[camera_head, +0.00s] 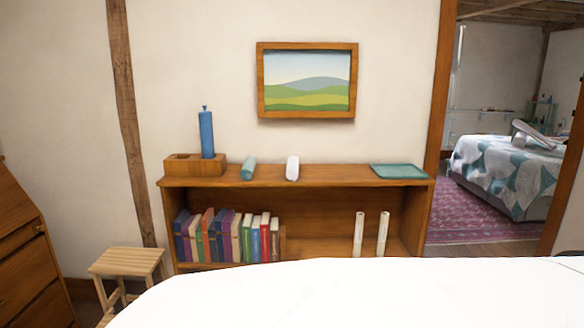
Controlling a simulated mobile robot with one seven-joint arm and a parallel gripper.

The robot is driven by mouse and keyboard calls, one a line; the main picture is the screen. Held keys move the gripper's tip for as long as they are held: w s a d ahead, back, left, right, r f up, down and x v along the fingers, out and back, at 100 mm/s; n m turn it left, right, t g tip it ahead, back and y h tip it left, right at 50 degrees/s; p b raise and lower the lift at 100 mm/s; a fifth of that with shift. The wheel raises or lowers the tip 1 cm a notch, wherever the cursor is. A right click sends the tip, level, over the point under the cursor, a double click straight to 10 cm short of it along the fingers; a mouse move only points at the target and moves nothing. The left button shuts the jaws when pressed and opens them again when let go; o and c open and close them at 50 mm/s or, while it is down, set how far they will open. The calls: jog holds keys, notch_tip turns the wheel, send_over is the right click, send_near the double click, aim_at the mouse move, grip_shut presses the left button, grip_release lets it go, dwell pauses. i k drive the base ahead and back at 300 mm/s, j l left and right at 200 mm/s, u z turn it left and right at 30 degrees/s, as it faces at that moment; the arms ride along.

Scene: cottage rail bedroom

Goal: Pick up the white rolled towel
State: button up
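A white roll (292,168), which looks like the white rolled towel, lies on top of the wooden bookshelf (330,180), near the middle. Its near end faces me. A teal roll (248,168) lies to its left, apart from it. Two cream-white rolls, a left one (358,234) and a right one (383,234), stand upright in the shelf compartment below, at the right. My gripper is not in view.
A wooden box with a blue cylinder (207,134) stands at the top's left end, a teal tray (399,171) at its right end. Books (226,236) fill the lower left. A wooden stool (128,263) stands left. A large white shape hides the foreground.

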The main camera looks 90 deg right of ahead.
aim_at(293, 165)
jog(key=z, duration=2.65)
jog(key=i+j+z, duration=0.1)
jog(key=z, duration=0.3)
jog(key=i+j+z, duration=0.15)
jog(key=z, duration=0.25)
jog(key=i+j+z, duration=0.3)
jog(key=j, duration=0.3)
jog(key=i+j+z, duration=0.15)
jog(key=j, duration=0.15)
jog(key=i+j, duration=0.15)
jog(key=j, duration=0.2)
jog(key=i+j, duration=0.15)
jog(key=j, duration=0.2)
jog(key=i+j, duration=0.1)
jog(key=j, duration=0.2)
jog(key=i+j, duration=0.15)
jog(key=j, duration=0.2)
jog(key=i+j, duration=0.15)
jog(key=j, duration=0.2)
jog(key=i+j, duration=0.15)
jog(key=j, duration=0.2)
jog(key=l+z, duration=0.05)
